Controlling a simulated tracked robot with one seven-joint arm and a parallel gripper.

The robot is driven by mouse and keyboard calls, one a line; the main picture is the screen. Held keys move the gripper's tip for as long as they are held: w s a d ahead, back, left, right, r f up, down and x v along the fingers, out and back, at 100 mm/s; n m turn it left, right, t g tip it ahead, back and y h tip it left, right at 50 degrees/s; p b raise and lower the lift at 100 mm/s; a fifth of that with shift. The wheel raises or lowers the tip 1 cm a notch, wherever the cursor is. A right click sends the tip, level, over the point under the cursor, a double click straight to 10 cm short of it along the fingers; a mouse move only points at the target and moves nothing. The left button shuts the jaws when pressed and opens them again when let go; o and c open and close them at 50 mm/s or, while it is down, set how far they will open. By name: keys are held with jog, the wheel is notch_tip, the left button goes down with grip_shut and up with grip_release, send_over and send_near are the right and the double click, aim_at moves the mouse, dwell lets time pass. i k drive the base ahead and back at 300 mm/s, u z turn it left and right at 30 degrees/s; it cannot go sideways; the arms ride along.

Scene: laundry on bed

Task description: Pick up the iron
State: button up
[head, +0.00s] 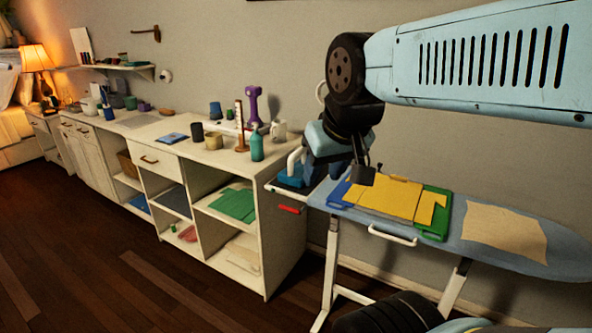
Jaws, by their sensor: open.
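The iron (290,173) appears to be the blue object with a white upright handle at the left end of the ironing board (565,262).
Wooden floor is clear at front left.

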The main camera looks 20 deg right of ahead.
aim_at(292, 175)
jog(key=z, duration=0.1)
jog(key=i, duration=1)
jog(key=u, duration=0.1)
